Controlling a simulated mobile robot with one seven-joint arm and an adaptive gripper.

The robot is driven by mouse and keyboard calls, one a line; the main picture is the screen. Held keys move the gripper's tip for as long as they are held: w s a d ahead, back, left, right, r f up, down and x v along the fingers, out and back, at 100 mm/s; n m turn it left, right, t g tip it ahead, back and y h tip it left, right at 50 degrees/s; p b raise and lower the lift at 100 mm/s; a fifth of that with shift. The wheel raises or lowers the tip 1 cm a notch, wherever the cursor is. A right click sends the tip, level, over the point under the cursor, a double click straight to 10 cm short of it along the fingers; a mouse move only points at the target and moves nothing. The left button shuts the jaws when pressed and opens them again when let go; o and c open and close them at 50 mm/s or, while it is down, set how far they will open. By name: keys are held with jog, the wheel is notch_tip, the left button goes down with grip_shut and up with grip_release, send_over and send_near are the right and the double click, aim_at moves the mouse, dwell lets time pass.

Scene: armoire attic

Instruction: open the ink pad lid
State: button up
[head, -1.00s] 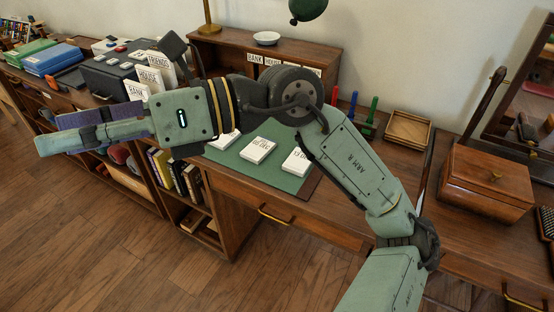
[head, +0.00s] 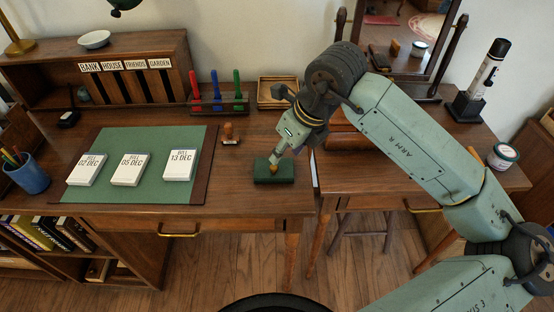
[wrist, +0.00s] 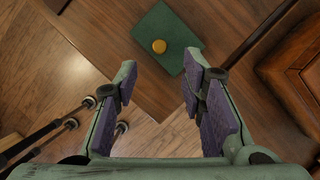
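The ink pad (head: 263,173) is a small dark green box at the desk's front right corner. Its lid looks closed, with a round brass knob on it; the knob (wrist: 159,46) shows clearly in the wrist view on the green lid (wrist: 168,26). My gripper (head: 274,161) hangs just above the ink pad in the head view, its tips close to the knob. In the wrist view my gripper (wrist: 157,80) is open, fingers wide apart and empty, with the knob beyond the fingertips and roughly between them. I cannot see contact.
A wooden stamp (head: 229,134) stands behind and left of the ink pad. The green desk mat (head: 137,145) holds several bill stacks. A rack with red, blue and green stamps (head: 217,105) stands behind. A wooden box (head: 345,141) on the dressing table is partly behind my arm.

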aim_at(276, 168)
jog(key=p+x, duration=0.1)
jog(key=x, duration=0.6)
jog(key=shift+w+a+f, duration=0.1)
jog(key=shift+a+f, duration=0.05)
jog(key=shift+f, duration=0.1)
jog(key=shift+c, duration=0.2)
grip_shut()
dwell(0.4)
